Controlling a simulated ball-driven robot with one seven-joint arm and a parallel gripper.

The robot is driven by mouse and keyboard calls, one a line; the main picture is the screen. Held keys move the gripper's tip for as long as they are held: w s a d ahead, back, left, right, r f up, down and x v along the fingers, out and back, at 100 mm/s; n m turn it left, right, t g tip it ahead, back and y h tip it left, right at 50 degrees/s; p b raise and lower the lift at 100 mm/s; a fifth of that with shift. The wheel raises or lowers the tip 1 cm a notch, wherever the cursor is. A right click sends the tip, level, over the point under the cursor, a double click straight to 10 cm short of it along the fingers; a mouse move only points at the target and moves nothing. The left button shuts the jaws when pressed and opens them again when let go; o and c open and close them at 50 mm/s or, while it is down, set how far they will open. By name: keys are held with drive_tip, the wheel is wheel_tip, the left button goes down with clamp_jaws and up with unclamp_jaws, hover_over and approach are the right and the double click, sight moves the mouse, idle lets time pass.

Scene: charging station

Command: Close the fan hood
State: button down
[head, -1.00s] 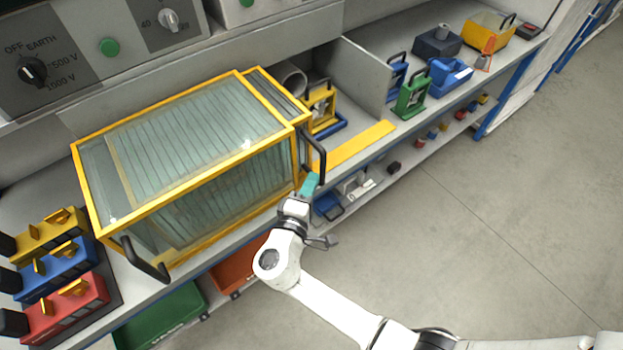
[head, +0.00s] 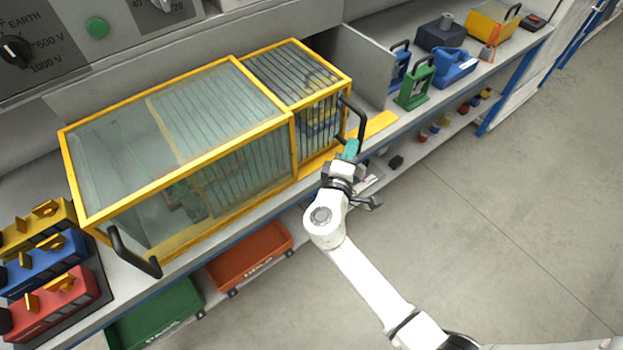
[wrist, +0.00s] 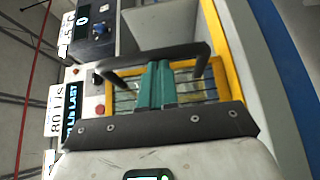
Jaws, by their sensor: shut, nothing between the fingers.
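The fan hood is a yellow-framed clear box on the bench; its large left section (head: 100,150) and a narrower slatted right section (head: 290,75) stand side by side. A black handle (head: 360,118) is on the right section's end, and it also shows in the wrist view (wrist: 150,56). A second black handle (head: 132,255) is at the front left. My gripper (head: 351,148), with teal fingers, is shut and empty at the right handle. In the wrist view the fingers (wrist: 156,84) lie within the handle's outline; I cannot tell whether they touch it.
Red, blue and yellow modules (head: 45,255) stand left of the hood. A grey partition (head: 352,65) rises behind its right end. An orange bin (head: 250,255) and a green bin (head: 155,315) sit below. The floor at right is clear.

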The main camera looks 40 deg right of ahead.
drive_tip(key=d+b, duration=0.8)
drive_tip(key=d, duration=1.3)
drive_tip(key=shift+r, duration=0.1)
